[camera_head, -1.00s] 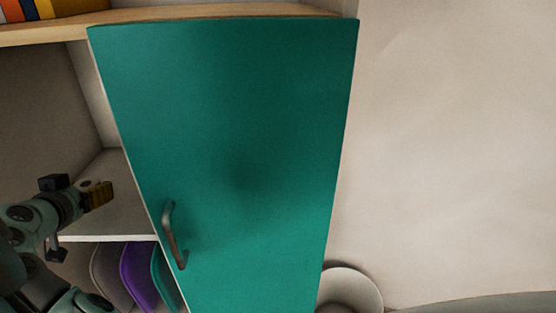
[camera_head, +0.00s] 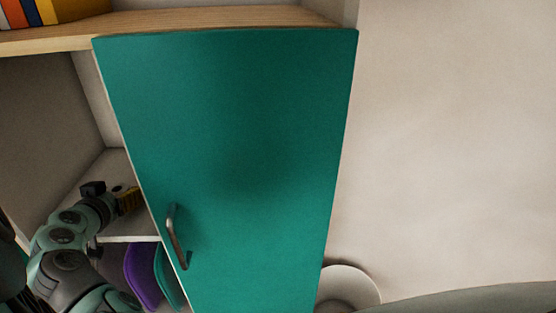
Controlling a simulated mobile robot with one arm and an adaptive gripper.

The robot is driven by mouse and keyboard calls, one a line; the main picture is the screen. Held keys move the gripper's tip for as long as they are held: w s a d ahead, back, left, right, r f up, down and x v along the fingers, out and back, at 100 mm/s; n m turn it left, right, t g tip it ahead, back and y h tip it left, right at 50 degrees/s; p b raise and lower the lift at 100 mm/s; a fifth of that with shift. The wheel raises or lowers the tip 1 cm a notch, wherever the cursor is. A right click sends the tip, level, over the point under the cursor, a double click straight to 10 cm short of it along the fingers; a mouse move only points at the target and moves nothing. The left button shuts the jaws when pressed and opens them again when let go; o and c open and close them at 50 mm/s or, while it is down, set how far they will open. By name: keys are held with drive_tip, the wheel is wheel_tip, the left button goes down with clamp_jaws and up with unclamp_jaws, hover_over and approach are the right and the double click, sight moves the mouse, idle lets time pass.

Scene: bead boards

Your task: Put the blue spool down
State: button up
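No blue spool can be made out in the head view. My gripper (camera_head: 125,199) is at the left, inside the open cabinet, just above the front edge of a white shelf (camera_head: 132,239). Its yellow-brown end points right, close to the edge of the teal door (camera_head: 240,120). Its fingers are too small and dark to tell apart, and I cannot tell whether they hold anything.
The teal door stands open and fills the middle, with a metal handle (camera_head: 175,238) low on its left. Purple (camera_head: 141,274) and teal (camera_head: 168,277) boards stand below the shelf. Books (camera_head: 35,12) sit on the wooden top (camera_head: 220,17). A pale round object (camera_head: 347,287) is at lower right.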

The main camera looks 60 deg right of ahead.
drive_tip(key=shift+f, duration=0.2)
drive_tip(key=o, duration=1.2)
drive_tip(key=shift+c, duration=0.2)
drive_tip(key=shift+r, duration=0.1)
drive_tip(key=shift+r, duration=0.2)
drive_tip(key=shift+s+a, duration=0.3)
drive_tip(key=shift+a, duration=0.2)
drive_tip(key=b+v, duration=0.2)
drive_tip(key=v, duration=0.9)
drive_tip(key=shift+r, duration=0.2)
drive_tip(key=shift+d, duration=0.15)
